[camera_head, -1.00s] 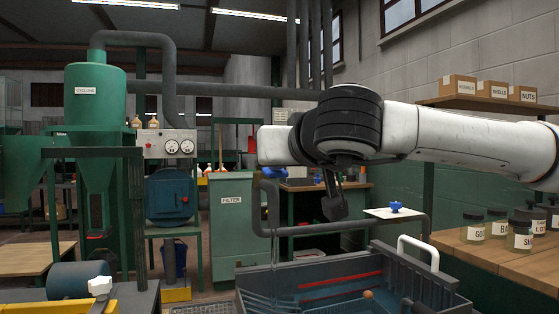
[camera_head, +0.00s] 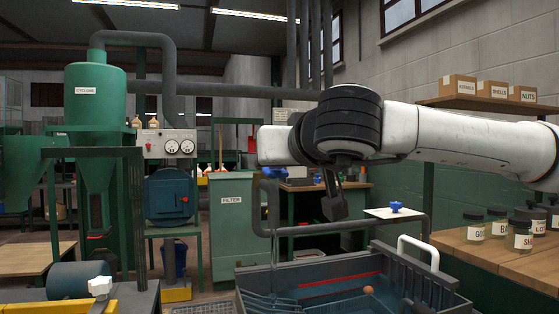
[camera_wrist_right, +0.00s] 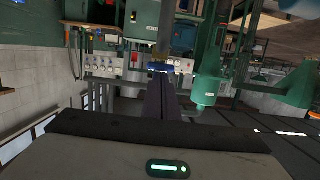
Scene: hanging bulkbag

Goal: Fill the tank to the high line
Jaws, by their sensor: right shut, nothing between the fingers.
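The tank (camera_head: 453,300) is a dark open basin at the bottom centre, with a red line (camera_head: 340,279) on its inner wall. Bluish water (camera_head: 335,294) lies in it below the red line, with a small orange ball (camera_head: 368,290) at its surface. A dark pipe (camera_head: 330,229) bends down at the tank's left, and a thin clear stream (camera_head: 274,265) falls from it. A blue valve handle (camera_head: 270,173) sits on the pipe's left end. My left gripper is out of view.
A white handle (camera_head: 418,250) rises from the tank's rim. Several labelled jars (camera_head: 497,226) stand on a wooden bench at the right. A green filter cabinet (camera_head: 231,225) stands left of the pipe.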

